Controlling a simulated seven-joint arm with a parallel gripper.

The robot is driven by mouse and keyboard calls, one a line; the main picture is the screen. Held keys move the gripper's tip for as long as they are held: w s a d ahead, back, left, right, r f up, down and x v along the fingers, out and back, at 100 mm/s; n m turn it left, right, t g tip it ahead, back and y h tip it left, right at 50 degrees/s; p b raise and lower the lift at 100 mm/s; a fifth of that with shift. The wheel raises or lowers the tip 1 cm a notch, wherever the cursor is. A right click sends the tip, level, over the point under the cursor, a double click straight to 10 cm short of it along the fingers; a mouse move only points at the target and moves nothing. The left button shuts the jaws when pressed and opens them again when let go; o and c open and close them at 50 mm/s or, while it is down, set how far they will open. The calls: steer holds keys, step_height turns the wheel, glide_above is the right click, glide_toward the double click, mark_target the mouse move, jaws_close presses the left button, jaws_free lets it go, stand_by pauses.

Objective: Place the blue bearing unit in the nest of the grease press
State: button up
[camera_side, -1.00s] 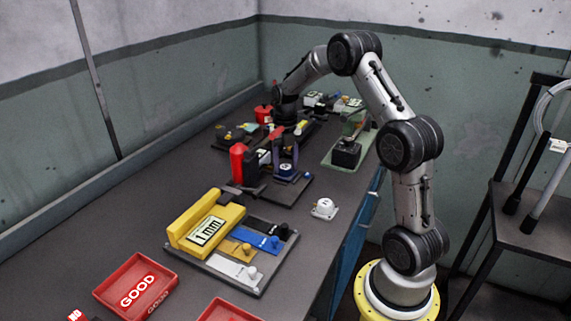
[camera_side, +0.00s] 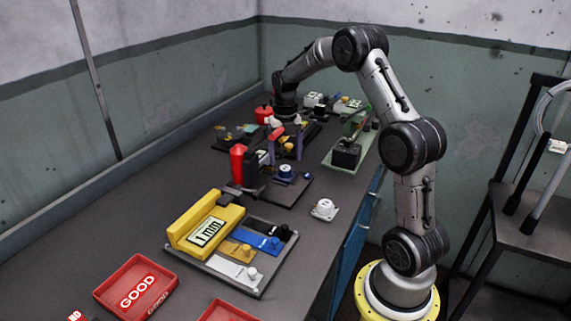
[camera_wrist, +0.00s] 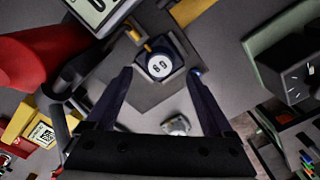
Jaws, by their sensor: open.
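The blue bearing unit (camera_side: 287,171), a blue block with a round white top, sits upright on the dark plate (camera_side: 287,192) of the station with the red cylinder (camera_side: 238,163). In the wrist view, the blue unit (camera_wrist: 160,66) shows just beyond and between the fingertips, with a small orange part beside it. My gripper (camera_side: 284,155) is open and empty above the unit. Its dark purple fingers (camera_wrist: 160,74) stand apart on either side, with gaps to the unit. The seat under the unit is hidden, so I cannot tell how fully it is seated.
A white unit (camera_side: 324,209) stands on the table to the right. The yellow gauge (camera_side: 206,228) is in front, with red trays (camera_side: 137,286) beyond its near side. A green-based machine (camera_side: 347,153) stands at the back right. Table at the left is clear.

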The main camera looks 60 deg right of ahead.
mark_target(278, 130)
step_height(278, 130, up, 8)
steer(key=shift+r, duration=0.25)
steer(key=shift+a, duration=0.1)
steer(key=a+r+m, duration=0.1)
steer(key=a+m, duration=0.1)
steer(key=s+a+r+m+t, duration=0.1)
steer(key=a+r, duration=0.1)
steer(key=a, duration=0.1)
steer(key=s+a+r+m, duration=0.1)
steer(key=a+r+m, duration=0.1)
steer(key=a, duration=0.1)
steer(key=shift+s+r+m, duration=0.1)
steer(key=shift+r+m, duration=0.05)
steer(key=shift+m, duration=0.15)
steer(key=s+a+m+t, duration=0.4)
steer(key=s+a+m, duration=1.3)
steer(key=s+m, duration=0.3)
steer(key=shift+s+a+f+m+t, duration=0.2)
steer(key=shift+f+m+t, duration=0.15)
steer(key=shift+m, duration=0.35)
